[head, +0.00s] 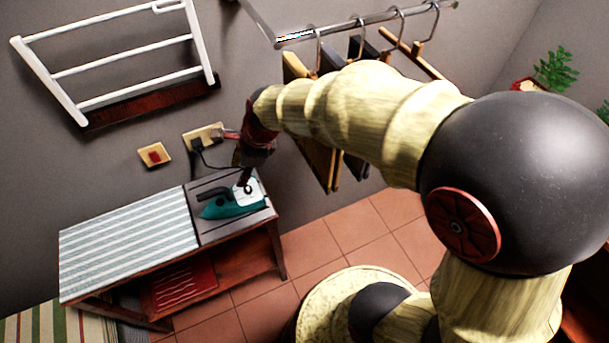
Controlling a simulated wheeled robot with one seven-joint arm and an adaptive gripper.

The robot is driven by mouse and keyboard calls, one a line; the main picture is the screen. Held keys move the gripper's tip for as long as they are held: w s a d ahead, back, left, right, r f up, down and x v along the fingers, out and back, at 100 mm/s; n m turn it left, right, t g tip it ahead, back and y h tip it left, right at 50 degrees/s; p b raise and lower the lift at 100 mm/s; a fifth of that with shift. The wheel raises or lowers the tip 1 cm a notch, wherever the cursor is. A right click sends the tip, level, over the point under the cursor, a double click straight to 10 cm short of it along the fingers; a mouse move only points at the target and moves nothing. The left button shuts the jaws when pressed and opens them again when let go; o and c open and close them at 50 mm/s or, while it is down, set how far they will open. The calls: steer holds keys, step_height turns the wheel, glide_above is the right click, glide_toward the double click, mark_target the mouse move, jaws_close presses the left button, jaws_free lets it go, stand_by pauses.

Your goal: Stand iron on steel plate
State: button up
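The teal iron (232,206) with a dark handle sits on the grey plate at the right end of the ironing table. It seems to lie lengthwise with its pointed tip to the left, not upright on its heel. The steel plate (222,229) shows bare around the iron. My gripper (244,183) reaches down from above at the iron's rear, right end, by a white part. The fingers are small and dark. I cannot tell whether they touch the iron or are open or shut.
The striped board (130,235) lies left of the plate. A wall socket (203,137) with a plug and dark cord is behind, beside a red switch (154,156). Wooden hangers (322,130) hang from a rail on the right. A white rack (120,60) is on the wall.

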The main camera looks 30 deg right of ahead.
steer(key=s+d+r+n+t+h, duration=0.1)
steer(key=s+d+r+n, duration=0.4)
steer(key=s+r+n, duration=0.2)
steer(key=s+d+r+n+t+h, duration=0.1)
steer(key=s+d+r+n, duration=0.4)
steer(key=s+n, duration=0.7)
step_height(320, 180, up, 2)
steer(key=n+h, duration=0.1)
steer(key=n, duration=0.1)
steer(key=shift+s+n, duration=0.15)
steer(key=shift+n, duration=0.25)
steer(key=shift+o, duration=0.3)
steer(key=shift+d+r, duration=0.1)
